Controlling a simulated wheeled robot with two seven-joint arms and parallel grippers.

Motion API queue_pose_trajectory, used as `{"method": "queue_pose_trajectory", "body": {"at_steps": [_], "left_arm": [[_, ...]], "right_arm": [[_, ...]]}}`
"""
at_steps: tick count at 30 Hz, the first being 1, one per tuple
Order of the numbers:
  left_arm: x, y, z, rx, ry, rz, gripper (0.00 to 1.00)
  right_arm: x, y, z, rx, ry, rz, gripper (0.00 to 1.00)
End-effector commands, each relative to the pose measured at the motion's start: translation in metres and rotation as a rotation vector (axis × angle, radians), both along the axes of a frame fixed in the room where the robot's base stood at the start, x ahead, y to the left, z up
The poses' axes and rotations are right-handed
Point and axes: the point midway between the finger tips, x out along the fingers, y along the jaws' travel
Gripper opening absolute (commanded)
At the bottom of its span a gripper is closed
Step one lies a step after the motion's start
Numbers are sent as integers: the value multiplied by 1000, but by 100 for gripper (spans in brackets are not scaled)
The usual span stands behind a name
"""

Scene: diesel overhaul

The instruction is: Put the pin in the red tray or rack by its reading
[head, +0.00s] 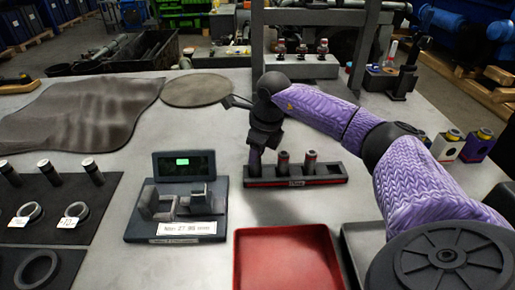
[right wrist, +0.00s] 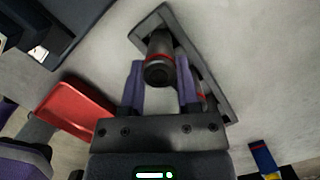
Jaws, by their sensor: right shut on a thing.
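My right gripper (head: 256,166) points down at the left end of the dark rack (head: 332,180), which has a red stripe along its front. In the right wrist view, its purple fingers (right wrist: 161,90) are shut on a dark pin (right wrist: 159,72) with a red band. That pin is at the rack; how deep it sits I cannot tell. Two more pins, one in the middle (head: 283,162) and one to its right (head: 309,160), stand upright in the rack. The red tray (head: 288,258) is empty where it shows, nearer than the rack. My left gripper is out of view.
A measuring stand (head: 178,208) with a green-lit display (head: 183,163) and a label is left of the rack. Dark mats at far left hold several pins (head: 93,172) and rings (head: 75,212). A grey tray (head: 358,250) adjoins the red tray. Small bottles (head: 448,145) stand at right.

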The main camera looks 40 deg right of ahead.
Motion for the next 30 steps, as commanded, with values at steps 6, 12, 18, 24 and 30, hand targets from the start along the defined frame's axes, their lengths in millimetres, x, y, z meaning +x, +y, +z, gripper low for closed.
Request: {"method": "queue_pose_trajectory", "body": {"at_steps": [6,12,18,24,30], "left_arm": [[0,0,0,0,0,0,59],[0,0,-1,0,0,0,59],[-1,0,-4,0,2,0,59],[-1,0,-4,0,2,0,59],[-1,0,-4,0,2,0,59]], "right_arm": [[0,0,0,0,-1,0,0],[0,0,-2,0,-1,0,0],[0,0,-8,0,0,0,0],[0,0,-10,0,0,0,0],[0,0,-10,0,0,0,55]]}}
